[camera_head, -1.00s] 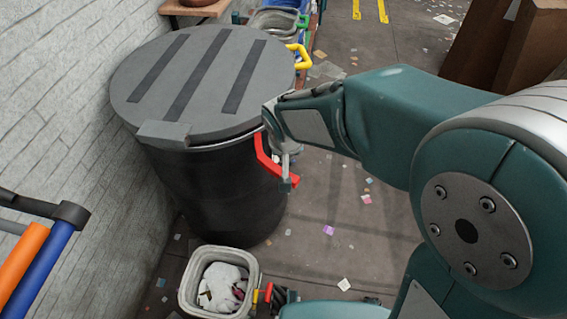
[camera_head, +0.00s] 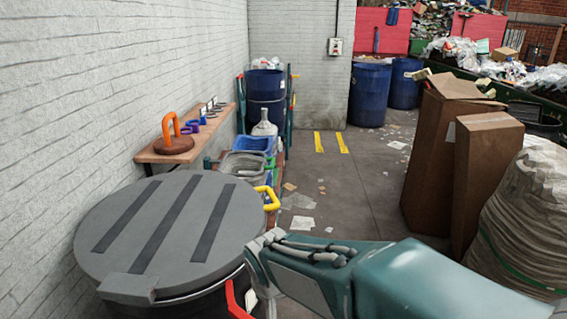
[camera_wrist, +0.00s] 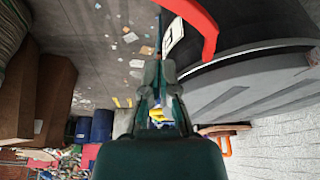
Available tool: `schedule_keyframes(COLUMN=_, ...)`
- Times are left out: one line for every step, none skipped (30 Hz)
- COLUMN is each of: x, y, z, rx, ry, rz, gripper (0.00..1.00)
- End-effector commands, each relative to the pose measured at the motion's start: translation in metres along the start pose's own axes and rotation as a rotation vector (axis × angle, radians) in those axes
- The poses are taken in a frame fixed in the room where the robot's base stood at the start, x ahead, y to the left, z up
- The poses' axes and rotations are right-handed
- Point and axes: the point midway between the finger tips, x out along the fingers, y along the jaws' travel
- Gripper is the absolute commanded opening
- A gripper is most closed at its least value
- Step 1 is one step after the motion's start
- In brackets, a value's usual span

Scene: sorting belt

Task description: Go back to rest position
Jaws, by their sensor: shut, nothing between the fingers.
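My gripper (camera_wrist: 159,75) shows in the wrist view with its fingers together and nothing between them. That view looks upside down. In the head view my arm reaches in from the lower right, and its end is beside the right edge of the dark bin's grey lid (camera_head: 110,232). The fingers are not clear there. The lid has dark stripes and is closed. A red handle (camera_head: 234,303) is at the bin's right side, close to my arm's end; it also shows large in the wrist view (camera_wrist: 207,30), apart from the fingers.
A wooden shelf (camera_head: 150,155) with an orange-handled tool (camera_head: 171,138) is on the left wall. Grey and blue tubs (camera_head: 253,143) stand beyond the bin. Cardboard boxes (camera_head: 433,150) and a large sack (camera_head: 525,215) stand right. The middle floor (camera_head: 345,195) is open, with scattered scraps.

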Motion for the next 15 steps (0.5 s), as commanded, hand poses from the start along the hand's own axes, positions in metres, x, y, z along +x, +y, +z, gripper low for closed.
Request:
schedule_keyframes(x=-0.011, y=0.013, z=0.001, rx=0.014, ry=0.012, rz=0.000, gripper=0.00)
schedule_keyframes(x=-0.017, y=0.020, z=0.003, rx=0.020, ry=0.017, rz=0.001, gripper=0.00)
schedule_keyframes(x=-0.024, y=0.031, z=0.005, rx=0.027, ry=0.023, rz=0.004, gripper=0.00)
schedule_keyframes(x=-0.030, y=0.038, z=0.007, rx=0.032, ry=0.028, rz=0.004, gripper=0.00)
schedule_keyframes(x=-0.036, y=0.045, z=0.010, rx=0.037, ry=0.033, rz=0.005, gripper=0.00)
schedule_keyframes(x=-0.043, y=0.054, z=0.014, rx=0.043, ry=0.038, rz=0.007, gripper=0.00)
schedule_keyframes(x=-0.048, y=0.060, z=0.016, rx=0.049, ry=0.043, rz=0.008, gripper=0.00)
schedule_keyframes(x=-0.053, y=0.067, z=0.020, rx=0.052, ry=0.047, rz=0.010, gripper=0.00)
schedule_keyframes(x=-0.060, y=0.075, z=0.024, rx=0.058, ry=0.054, rz=0.012, gripper=0.00)
schedule_keyframes(x=-0.065, y=0.081, z=0.027, rx=0.062, ry=0.059, rz=0.014, gripper=0.00)
schedule_keyframes(x=-0.069, y=0.087, z=0.031, rx=0.067, ry=0.063, rz=0.015, gripper=0.00)
schedule_keyframes(x=-0.075, y=0.094, z=0.037, rx=0.073, ry=0.069, rz=0.017, gripper=0.00)
schedule_keyframes(x=-0.080, y=0.100, z=0.041, rx=0.077, ry=0.075, rz=0.019, gripper=0.00)
schedule_keyframes(x=-0.084, y=0.105, z=0.045, rx=0.080, ry=0.080, rz=0.021, gripper=0.00)
schedule_keyframes(x=-0.090, y=0.112, z=0.051, rx=0.085, ry=0.087, rz=0.023, gripper=0.00)
